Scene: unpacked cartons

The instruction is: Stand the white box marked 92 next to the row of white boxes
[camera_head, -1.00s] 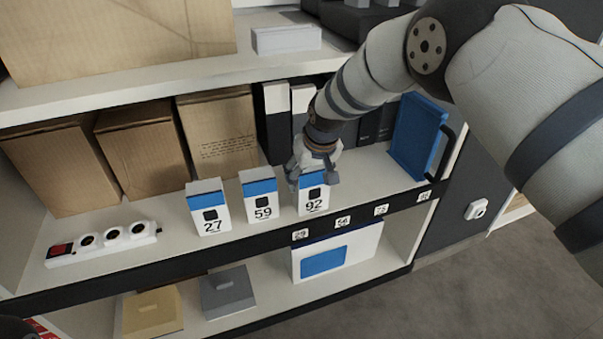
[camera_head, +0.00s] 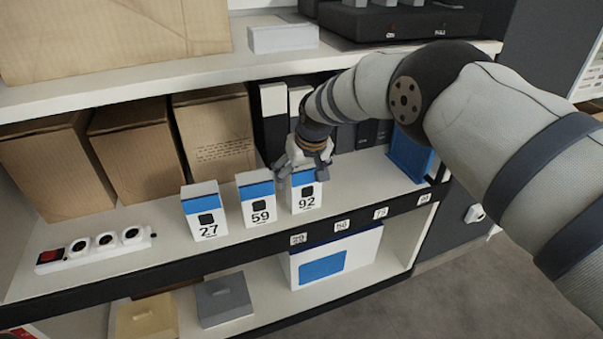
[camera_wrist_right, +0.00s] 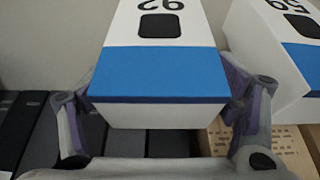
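The white box marked 92 (camera_head: 307,201), with a blue band at its top, stands upright on the middle shelf, right of the white box marked 59 (camera_head: 260,206), with a small gap between. The white box marked 27 (camera_head: 206,217) stands left of 59. My right gripper (camera_head: 301,179) is at the top of box 92, fingers spread on either side of it. In the right wrist view, box 92 (camera_wrist_right: 158,72) lies between the fingers, with box 59 (camera_wrist_right: 290,52) at the right. My left gripper is not seen.
Brown cartons (camera_head: 140,152) and dark binders stand behind the row. A blue binder (camera_head: 409,158) stands at the right. A power strip (camera_head: 97,248) lies at the left. Shelf room is free right of box 92. The upper shelf (camera_head: 150,87) overhangs behind.

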